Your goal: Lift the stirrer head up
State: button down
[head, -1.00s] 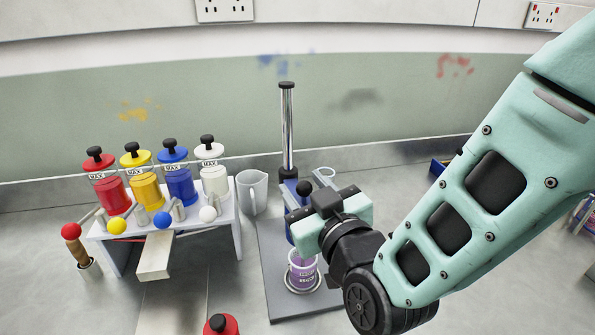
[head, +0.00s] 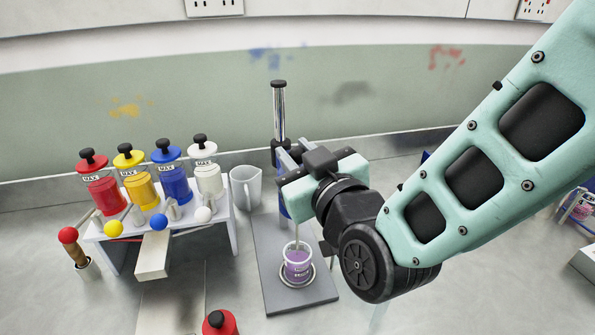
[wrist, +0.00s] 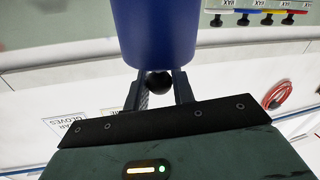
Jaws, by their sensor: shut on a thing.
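The blue stirrer head (head: 284,204) is on the upright chrome post (head: 279,112) of the stand, mostly hidden behind my gripper in the head view. In the wrist view the blue body (wrist: 155,30) fills the top middle, and its black knob (wrist: 158,82) sits between my fingers. My gripper (wrist: 160,90) is shut on this knob. In the head view my gripper (head: 288,158) is high beside the post. A thin rod (head: 297,232) shows above a clear cup of purple liquid (head: 297,262); its lower end is not clear to see.
The grey stand base (head: 268,285) lies under the cup. A clear jug (head: 245,187) stands left of the post. A white rack (head: 103,252) with red, yellow, blue and white dispensers is farther left. A red-topped thing (head: 220,323) is at the front edge.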

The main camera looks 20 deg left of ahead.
notch_tip(320, 180, up, 4)
jog(key=shift+f, duration=0.25)
jog(key=c, duration=1.2)
grip_release()
jog(key=shift+r, duration=0.1)
jog(key=shift+c, duration=0.2)
jog(key=shift+s+f, duration=0.1)
jog(key=shift+f, duration=0.1)
jog(key=shift+s+d, duration=0.25)
jog(key=shift+d, duration=0.05)
jog(key=b+v, duration=1.4)
jog(key=v, duration=0.2)
jog(key=shift+s+d, duration=0.15)
jog(key=shift+s, duration=0.05)
